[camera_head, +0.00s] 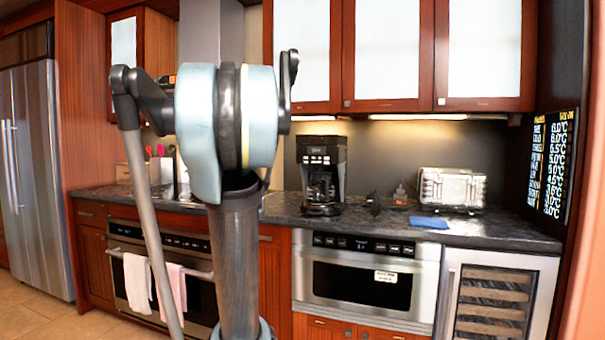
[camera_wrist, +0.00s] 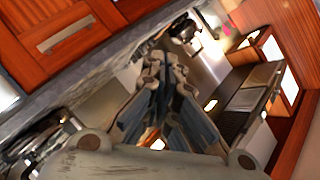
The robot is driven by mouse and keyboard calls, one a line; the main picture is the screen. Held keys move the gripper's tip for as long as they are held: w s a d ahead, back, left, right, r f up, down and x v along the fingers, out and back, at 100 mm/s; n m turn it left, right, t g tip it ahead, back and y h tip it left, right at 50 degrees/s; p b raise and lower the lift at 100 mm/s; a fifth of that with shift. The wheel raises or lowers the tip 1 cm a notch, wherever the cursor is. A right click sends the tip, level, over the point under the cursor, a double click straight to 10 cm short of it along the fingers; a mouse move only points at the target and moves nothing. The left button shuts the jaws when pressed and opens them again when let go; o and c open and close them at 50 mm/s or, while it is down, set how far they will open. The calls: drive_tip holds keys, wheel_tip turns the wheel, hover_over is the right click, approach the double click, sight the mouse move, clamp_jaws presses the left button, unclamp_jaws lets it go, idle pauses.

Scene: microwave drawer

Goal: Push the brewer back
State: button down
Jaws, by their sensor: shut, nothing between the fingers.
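The brewer is a black coffee maker (camera_head: 322,160) with a dark glass carafe in its lower front. It stands upright on the dark stone counter (camera_head: 398,231), right of my arm in the head view. My gripper (camera_wrist: 165,75) shows in the middle of the wrist view, its jaws shut with nothing held. In the head view my arm fills the left-centre and I cannot make out the gripper there. I see no contact between my arm and the brewer. The wrist view is steeply tilted, and I cannot surely pick out the brewer in it.
A silver toaster (camera_head: 452,188) and a blue cloth (camera_head: 430,222) lie right of the brewer. Wall cabinets (camera_head: 387,50) hang above. A built-in microwave drawer (camera_head: 365,282) sits below the counter. An oven with towels (camera_head: 137,283) is at left. A steel refrigerator (camera_head: 38,180) stands far left.

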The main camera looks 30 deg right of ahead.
drive_tip(key=w+d+r+m+t+h, duration=0.1)
drive_tip(key=w+d+r+m+h, duration=0.25)
drive_tip(key=d, duration=0.45)
drive_tip(key=m+g+h, duration=0.3)
drive_tip(key=m+h, duration=0.7)
drive_tip(key=m, duration=0.2)
approach(304, 169)
drive_tip(key=s+x, duration=0.1)
drive_tip(key=x, duration=0.6)
drive_tip(key=shift+d+r, duration=0.25)
drive_tip(key=shift+r, duration=0.1)
